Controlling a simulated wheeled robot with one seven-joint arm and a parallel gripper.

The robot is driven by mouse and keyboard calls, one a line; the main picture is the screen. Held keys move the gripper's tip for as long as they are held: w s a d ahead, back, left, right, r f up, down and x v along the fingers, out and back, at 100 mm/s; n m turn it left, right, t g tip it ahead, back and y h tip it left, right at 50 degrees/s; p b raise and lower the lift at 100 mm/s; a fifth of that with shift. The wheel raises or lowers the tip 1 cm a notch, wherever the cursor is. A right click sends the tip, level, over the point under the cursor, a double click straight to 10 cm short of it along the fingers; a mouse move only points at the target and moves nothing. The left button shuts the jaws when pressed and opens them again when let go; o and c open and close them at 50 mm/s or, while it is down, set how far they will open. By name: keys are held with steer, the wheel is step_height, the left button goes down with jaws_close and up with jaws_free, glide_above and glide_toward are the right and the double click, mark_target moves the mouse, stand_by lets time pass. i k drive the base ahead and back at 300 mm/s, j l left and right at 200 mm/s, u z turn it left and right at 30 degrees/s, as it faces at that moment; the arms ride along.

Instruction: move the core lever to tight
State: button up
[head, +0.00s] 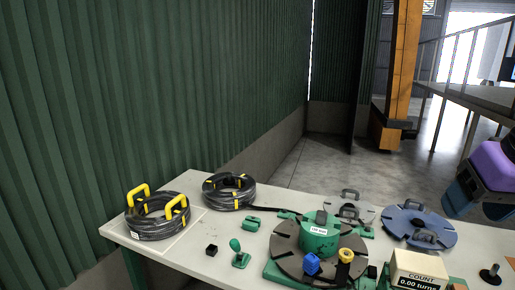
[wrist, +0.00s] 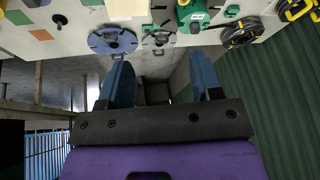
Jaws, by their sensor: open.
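The green core (head: 318,243) with a white label stands in the middle of a dark slotted turntable (head: 285,247) on the table. A blue knob (head: 312,264) and a yellow knob (head: 346,255) stand on the turntable's near side. The core also shows at the top of the wrist view (wrist: 192,14). My gripper (wrist: 163,82) is open and empty, with blue fingers spread. It is at the right edge of the head view, well apart from the core.
A black coil with yellow handles (head: 158,216) and another black coil (head: 229,190) lie at left. A green ball-topped lever (head: 236,246) stands left of the turntable. A blue disc (head: 408,223) lies at right, behind a counter box (head: 418,268) reading 0.00 turns. A corrugated wall (head: 150,90) rises behind.

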mark_target(234, 244)
steer(key=j+u, duration=0.4)
steer(key=u, duration=0.15)
steer(key=i+j+u, duration=0.15)
steer(key=u, duration=0.3)
steer(key=i, duration=0.1)
